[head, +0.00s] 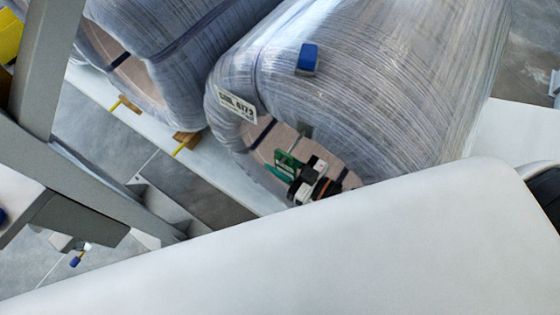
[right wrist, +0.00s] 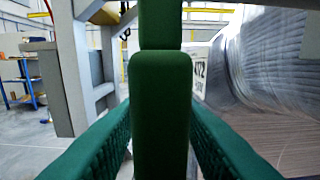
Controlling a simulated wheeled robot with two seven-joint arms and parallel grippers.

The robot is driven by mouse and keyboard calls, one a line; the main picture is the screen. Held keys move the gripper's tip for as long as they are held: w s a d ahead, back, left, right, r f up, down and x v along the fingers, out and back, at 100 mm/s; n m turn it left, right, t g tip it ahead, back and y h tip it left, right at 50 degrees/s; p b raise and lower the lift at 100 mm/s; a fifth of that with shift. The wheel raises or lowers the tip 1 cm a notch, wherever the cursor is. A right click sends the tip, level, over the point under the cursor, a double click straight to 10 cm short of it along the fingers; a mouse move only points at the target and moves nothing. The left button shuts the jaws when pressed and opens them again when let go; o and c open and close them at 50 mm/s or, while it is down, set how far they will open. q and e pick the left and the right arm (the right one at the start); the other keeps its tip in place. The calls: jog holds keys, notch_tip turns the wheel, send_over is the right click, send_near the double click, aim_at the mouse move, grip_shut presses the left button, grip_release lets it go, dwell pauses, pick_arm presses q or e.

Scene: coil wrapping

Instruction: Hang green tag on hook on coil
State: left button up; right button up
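My right gripper (head: 282,168) is at the open end of the wrapped coil (head: 350,80), just below its rim. Its green fingers also show in the right wrist view, closing from both sides on the green tag (right wrist: 160,110), which stands upright between them. In the head view the tag is hard to tell from the green fingers. A small dark grey piece (head: 305,130) at the coil's rim, above the gripper, may be the hook; its shape is too small to tell. My left gripper is not in view.
A white label (head: 238,106) is on the coil's rim and a blue block (head: 308,58) on its top. A second wrapped coil (head: 165,50) stands to the left. A grey frame (head: 45,75) is at far left. Wooden wedges (head: 186,139) lie by the coils.

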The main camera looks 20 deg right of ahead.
jog(key=shift+s, duration=0.1)
jog(key=v, duration=1.2)
jog(key=shift+b, duration=0.45)
